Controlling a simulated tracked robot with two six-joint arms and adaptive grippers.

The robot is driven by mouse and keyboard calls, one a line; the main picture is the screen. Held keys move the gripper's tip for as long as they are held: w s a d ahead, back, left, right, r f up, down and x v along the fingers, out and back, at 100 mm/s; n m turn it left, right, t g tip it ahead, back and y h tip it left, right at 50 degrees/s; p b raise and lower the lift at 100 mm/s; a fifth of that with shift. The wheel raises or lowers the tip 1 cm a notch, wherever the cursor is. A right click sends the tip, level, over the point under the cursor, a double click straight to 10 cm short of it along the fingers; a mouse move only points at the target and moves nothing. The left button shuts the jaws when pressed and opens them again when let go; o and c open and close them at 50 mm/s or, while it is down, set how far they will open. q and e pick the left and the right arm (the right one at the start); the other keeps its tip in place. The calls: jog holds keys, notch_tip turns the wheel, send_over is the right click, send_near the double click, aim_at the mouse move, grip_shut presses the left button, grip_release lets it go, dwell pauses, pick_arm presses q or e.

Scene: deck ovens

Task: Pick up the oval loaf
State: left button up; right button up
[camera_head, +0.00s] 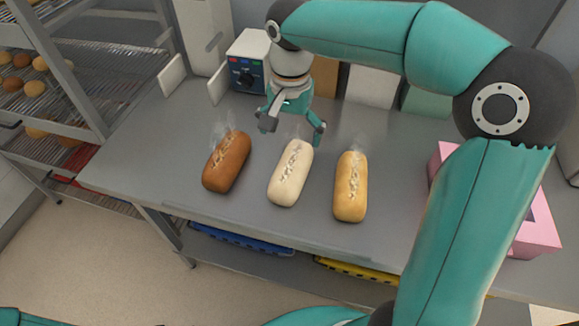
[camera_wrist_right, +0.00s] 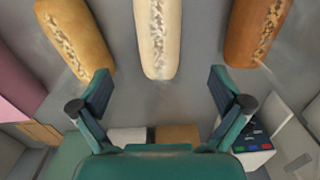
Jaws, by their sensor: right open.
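Three oval loaves with scored, pale-flecked tops lie side by side on the grey worktop (camera_head: 130,160): a dark brown loaf (camera_head: 227,162) at left, a pale cream loaf (camera_head: 290,173) in the middle, a golden loaf (camera_head: 350,187) at right. I cannot tell which one the task means. My right gripper (camera_head: 292,130) is open and empty, pointing down just behind the cream loaf's far end. In the right wrist view the cream loaf (camera_wrist_right: 157,40) lies centred ahead of the gap between the fingers (camera_wrist_right: 160,76), with the golden loaf (camera_wrist_right: 76,35) and brown loaf (camera_wrist_right: 257,30) outside it. My left gripper does not show.
A control box (camera_head: 247,62) with a dial stands behind the brown loaf. A pink box (camera_head: 540,225) sits at the right, partly behind my right arm. A wire rack (camera_head: 90,90) with buns stands at the left. The worktop's front left is clear.

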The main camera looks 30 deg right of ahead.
aim_at(291, 161)
notch_tip(291, 161, down, 7)
jog(key=shift+w+f, duration=0.1)
jog(key=shift+w, duration=0.05)
jog(key=f, duration=0.5)
jog(key=shift+d+p, duration=0.2)
jog(key=shift+p, duration=0.15)
jog(key=c, duration=1.3)
jog(key=shift+c, duration=0.3)
jog(key=shift+r, duration=0.15)
